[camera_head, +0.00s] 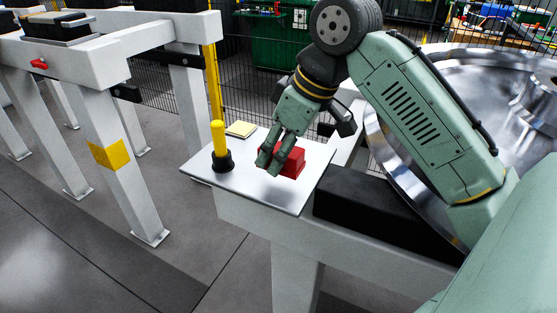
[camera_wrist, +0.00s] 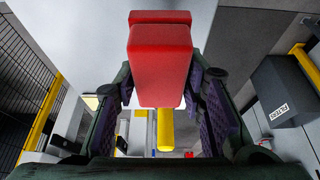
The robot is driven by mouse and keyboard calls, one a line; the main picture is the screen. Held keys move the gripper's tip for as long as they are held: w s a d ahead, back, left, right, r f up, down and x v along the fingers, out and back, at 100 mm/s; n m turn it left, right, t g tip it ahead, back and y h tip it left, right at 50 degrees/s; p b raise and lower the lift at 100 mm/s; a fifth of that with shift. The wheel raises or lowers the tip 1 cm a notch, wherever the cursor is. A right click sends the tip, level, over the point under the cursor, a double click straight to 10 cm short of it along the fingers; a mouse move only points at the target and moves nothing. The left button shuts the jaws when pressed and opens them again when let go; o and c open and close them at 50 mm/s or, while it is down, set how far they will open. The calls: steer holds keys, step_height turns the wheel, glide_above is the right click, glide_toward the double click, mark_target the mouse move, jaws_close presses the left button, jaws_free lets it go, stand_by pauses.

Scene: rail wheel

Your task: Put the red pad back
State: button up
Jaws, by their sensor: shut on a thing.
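The red pad (camera_head: 291,160) is a small red block at the white plate on the stand. My gripper (camera_head: 275,166) reaches down over the plate, with its fingers at the pad's left side in the head view. In the wrist view the red pad (camera_wrist: 160,60) lies between the two fingers, and my gripper (camera_wrist: 162,88) is shut on it. The fingers hide part of the pad in the head view. I cannot tell whether the pad touches the plate.
The white plate (camera_head: 258,187) also bears a yellow-handled tool (camera_head: 220,141) with a black base and a pale yellow pad (camera_head: 241,129). A black block (camera_head: 365,205) and a large metal wheel (camera_head: 480,70) are to the right. The plate's front left is clear.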

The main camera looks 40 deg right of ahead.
steer(key=shift+f, duration=1.8)
steer(key=shift+f, duration=0.1)
steer(key=o, duration=1.1)
steer(key=shift+r, duration=0.2)
steer(key=v, duration=1.2)
